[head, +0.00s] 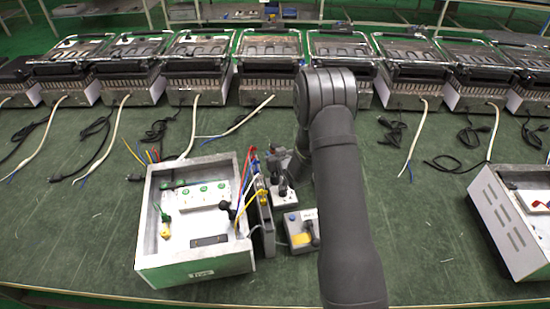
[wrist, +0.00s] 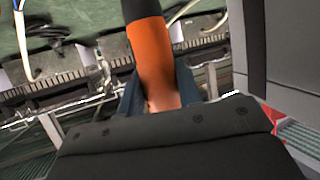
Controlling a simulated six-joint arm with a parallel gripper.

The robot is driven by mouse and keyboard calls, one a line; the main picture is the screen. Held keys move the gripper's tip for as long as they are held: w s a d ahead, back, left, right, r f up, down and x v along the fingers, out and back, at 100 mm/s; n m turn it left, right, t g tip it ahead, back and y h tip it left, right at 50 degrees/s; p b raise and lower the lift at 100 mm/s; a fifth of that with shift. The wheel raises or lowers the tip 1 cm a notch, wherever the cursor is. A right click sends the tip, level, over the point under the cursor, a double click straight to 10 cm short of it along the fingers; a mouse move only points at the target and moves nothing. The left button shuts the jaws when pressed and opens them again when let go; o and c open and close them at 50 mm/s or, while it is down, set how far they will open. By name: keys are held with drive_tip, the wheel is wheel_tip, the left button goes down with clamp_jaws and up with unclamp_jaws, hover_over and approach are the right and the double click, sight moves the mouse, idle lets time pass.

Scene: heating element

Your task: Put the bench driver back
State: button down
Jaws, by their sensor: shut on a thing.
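In the wrist view the bench driver (wrist: 155,62) shows as an orange handle with a black end at the top of the picture. My gripper (wrist: 157,92) is shut on its orange part, with a dark finger on either side. The driver's lower part is hidden behind the dark gripper body. In the head view my arm covers most of the gripper, and I cannot make out the driver there. Two small grey boxes stand just left of my arm: one with a black knob (head: 284,196) and one with a yellow patch (head: 300,238). I cannot tell which place belongs to the driver.
An open metal box (head: 160,255) with green and yellow clips and coloured wires stands left of the small boxes. A row of grill units (head: 200,75) with loose cables lines the back of the green bench (head: 90,235). Another metal case (head: 505,225) stands at right.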

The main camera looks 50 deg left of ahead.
drive_tip(key=shift+f, duration=1.05)
drive_tip(key=shift+f, duration=0.35)
drive_tip(key=c, duration=1)
unclamp_jaws()
drive_tip(key=shift+r, duration=0.45)
drive_tip(key=v, duration=1.2)
drive_tip(key=shift+f, duration=0.15)
drive_tip(key=shift+a, duration=0.1)
